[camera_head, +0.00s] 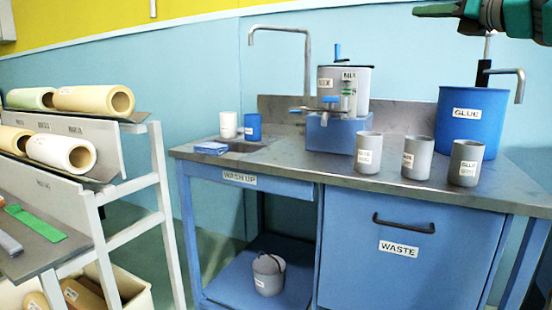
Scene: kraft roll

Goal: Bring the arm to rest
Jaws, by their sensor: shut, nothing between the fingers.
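My gripper (437,10) is at the upper right of the head view, raised above the blue bench (290,160) and in front of the wall. Part of my green arm (522,18) shows at the right edge; the rest is out of view. The gripper is above the blue glue bucket (472,127) and apart from it.
Several grey cups, one (417,157) in the middle, stand on the bench. A labelled pot (345,90) stands on a blue base. A rack with rolls (95,100) is at the left. A waste door (395,250) is under the bench.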

